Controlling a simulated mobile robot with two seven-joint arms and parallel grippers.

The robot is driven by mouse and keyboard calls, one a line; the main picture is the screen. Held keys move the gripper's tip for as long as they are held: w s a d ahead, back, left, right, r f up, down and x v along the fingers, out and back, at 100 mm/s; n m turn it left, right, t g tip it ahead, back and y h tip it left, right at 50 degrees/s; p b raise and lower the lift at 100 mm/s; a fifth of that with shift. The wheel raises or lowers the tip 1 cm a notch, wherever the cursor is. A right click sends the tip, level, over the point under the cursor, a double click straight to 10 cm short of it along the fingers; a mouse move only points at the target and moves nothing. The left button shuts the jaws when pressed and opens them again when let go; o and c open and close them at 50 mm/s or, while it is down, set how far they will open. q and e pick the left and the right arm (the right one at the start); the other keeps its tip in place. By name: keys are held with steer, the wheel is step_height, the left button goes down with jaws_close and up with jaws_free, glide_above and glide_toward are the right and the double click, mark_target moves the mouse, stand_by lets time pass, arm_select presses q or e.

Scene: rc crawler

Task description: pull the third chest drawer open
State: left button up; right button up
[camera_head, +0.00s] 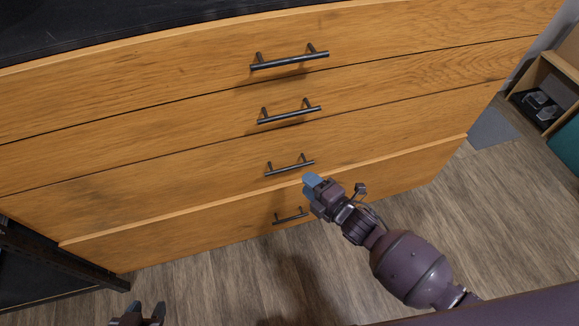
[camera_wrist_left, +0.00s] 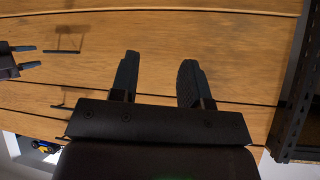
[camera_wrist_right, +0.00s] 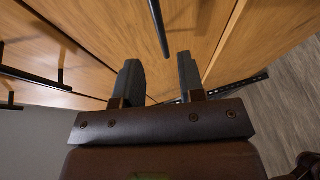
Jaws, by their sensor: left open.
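The wooden chest has drawers stacked with black bar handles. The third drawer (camera_head: 150,190) looks closed, and its handle (camera_head: 290,168) is visible in the head view. My right gripper (camera_head: 312,181) is beside the right end of that handle, near the drawer front. In the right wrist view its fingers (camera_wrist_right: 160,82) are apart and empty, with a bar handle (camera_wrist_right: 158,28), apparently the third, just beyond the fingertips. My left gripper (camera_head: 138,314) shows at the bottom of the head view. In the left wrist view its fingers (camera_wrist_left: 158,75) are open and empty, facing the drawer fronts.
The bottom drawer (camera_head: 180,238) stands out slightly, with its top edge showing. The upper handles (camera_head: 290,61) and (camera_head: 289,115) are clear. A dark metal frame (camera_head: 50,255) stands at the left, and a wooden shelf (camera_head: 545,85) at the right. Wood floor lies in front.

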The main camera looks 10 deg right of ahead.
mark_target(290, 167)
steer(key=b+x, duration=0.1)
steer(key=x, duration=0.7)
steer(key=shift+w+a+f+b, duration=0.1)
steer(key=shift+w+f+b, duration=0.05)
steer(key=shift+b, duration=0.25)
steer(key=shift+w, duration=0.1)
steer(key=c, duration=0.6)
jaws_close()
